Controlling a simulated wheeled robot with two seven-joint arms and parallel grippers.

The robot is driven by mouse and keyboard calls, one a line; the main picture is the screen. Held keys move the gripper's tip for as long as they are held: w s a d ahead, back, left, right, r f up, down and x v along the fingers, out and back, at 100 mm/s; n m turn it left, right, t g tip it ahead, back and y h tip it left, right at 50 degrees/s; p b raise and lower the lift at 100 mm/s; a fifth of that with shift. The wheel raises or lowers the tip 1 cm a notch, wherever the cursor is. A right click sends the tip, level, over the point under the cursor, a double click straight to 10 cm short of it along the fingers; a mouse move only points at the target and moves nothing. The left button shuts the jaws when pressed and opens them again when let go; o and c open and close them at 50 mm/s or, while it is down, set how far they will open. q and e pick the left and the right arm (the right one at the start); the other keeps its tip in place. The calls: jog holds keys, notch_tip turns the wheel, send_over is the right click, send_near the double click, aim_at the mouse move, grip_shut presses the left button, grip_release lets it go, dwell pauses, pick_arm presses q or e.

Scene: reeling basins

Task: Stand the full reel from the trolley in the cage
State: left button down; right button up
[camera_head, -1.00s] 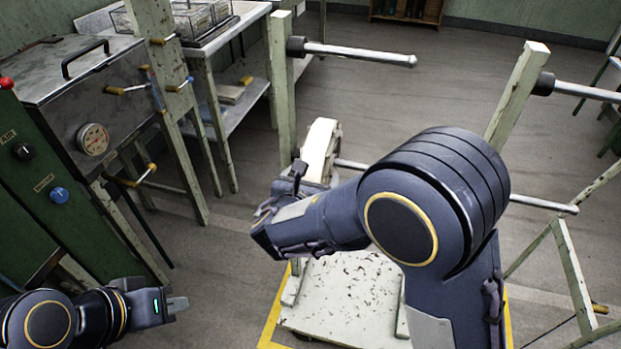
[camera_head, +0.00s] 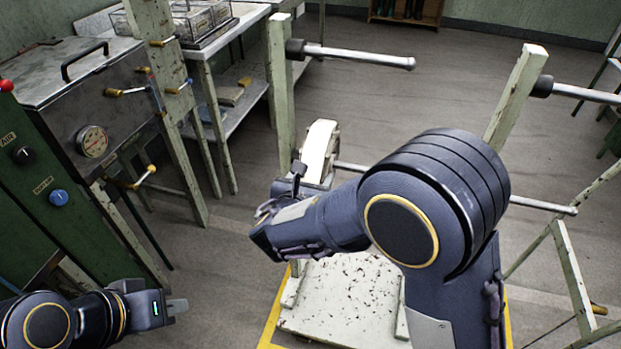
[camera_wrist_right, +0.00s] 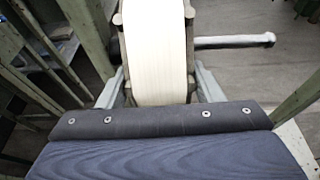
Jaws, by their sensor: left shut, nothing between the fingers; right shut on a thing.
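The full reel (camera_head: 319,151) shows as a cream-white band standing upright behind my right gripper (camera_head: 316,178). In the right wrist view the reel (camera_wrist_right: 155,52) fills the upper middle, with a pale grey finger on either side. My right gripper (camera_wrist_right: 158,88) is shut on the reel. My right forearm hides the reel's lower part in the head view. A low white platform, which looks like the trolley (camera_head: 345,298), is below my right arm, with chipped paint and a bare top. My left gripper (camera_head: 176,306) is shut and empty at lower left. I cannot clearly identify the cage.
Pale green posts (camera_head: 281,90) carry metal rods (camera_head: 360,56) behind and right of the reel. A steel basin cabinet (camera_head: 85,95) with a gauge stands at left, beside a bench (camera_head: 235,35). Yellow floor lines (camera_head: 272,318) border the platform. Open floor (camera_head: 430,90) lies beyond.

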jog(key=shift+r, duration=0.3)
jog(key=s+d+b, duration=0.3)
jog(key=s+d, duration=0.1)
jog(key=d, duration=0.9)
jog(key=shift+s+d, duration=0.15)
dwell(0.8)
jog(key=shift+d, duration=0.1)
jog(key=s+d+b, duration=0.1)
jog(key=s+d, duration=0.1)
jog(key=d, duration=0.5)
jog(key=shift+s+d, duration=0.25)
jog(key=shift+d, duration=0.05)
dwell(0.5)
